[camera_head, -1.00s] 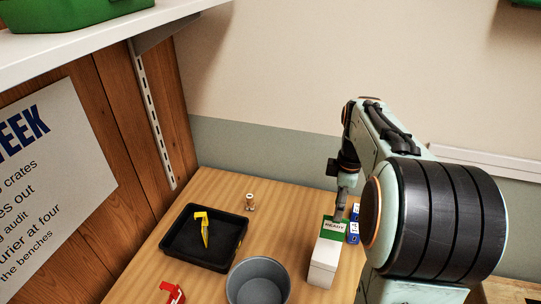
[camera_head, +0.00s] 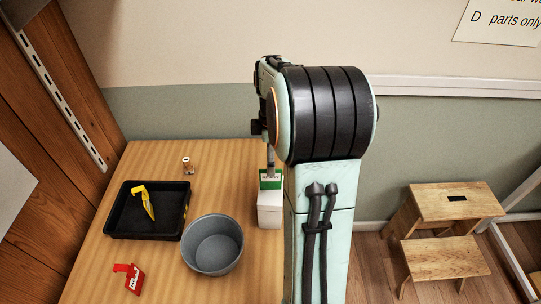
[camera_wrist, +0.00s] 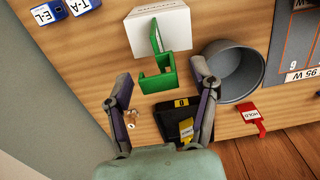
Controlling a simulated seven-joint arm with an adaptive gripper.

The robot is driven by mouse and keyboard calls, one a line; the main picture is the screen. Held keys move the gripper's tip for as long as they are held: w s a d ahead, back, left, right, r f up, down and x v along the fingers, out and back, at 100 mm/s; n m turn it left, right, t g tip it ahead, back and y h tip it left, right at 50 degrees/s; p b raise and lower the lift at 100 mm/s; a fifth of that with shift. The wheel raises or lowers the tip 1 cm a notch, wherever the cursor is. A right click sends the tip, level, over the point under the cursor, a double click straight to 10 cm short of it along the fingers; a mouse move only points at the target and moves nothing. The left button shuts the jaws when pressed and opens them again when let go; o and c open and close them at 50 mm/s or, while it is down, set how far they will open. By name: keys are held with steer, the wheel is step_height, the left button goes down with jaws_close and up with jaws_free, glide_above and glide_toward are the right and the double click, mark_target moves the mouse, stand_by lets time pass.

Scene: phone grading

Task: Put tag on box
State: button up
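The green READY tag (camera_head: 270,179) is at the top of the white box (camera_head: 269,215) in the head view. In the wrist view the green tag (camera_wrist: 157,82) overlaps the edge of the white box (camera_wrist: 178,25); I cannot tell how firmly it sits on it. My gripper (camera_wrist: 162,72) is open, with its two fingers apart on either side of the tag and clear of it. In the head view my gripper (camera_head: 270,157) is just above the tag, partly hidden by my arm.
A grey bucket (camera_head: 212,262) stands beside the box. A black tray (camera_head: 120,226) holds a yellow tag (camera_head: 147,203). A red HOLD tag (camera_head: 133,279) lies on the table in front.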

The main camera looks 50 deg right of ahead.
step_height(320, 180, up, 11)
steer(key=a+r+m, duration=0.1)
steer(key=a, duration=0.5)
steer(key=s+a+f+m, duration=0.3)
steer(key=s+a+f, duration=0.1)
steer(key=s+a, duration=0.4)
steer(key=s+a+f+m, duration=0.3)
steer(key=s+a, duration=0.5)
steer(key=a, duration=0.3)
steer(key=shift+a+f+m+y, duration=0.25)
steer(key=shift+f+m+y, duration=0.15)
steer(key=shift+f, duration=0.5)
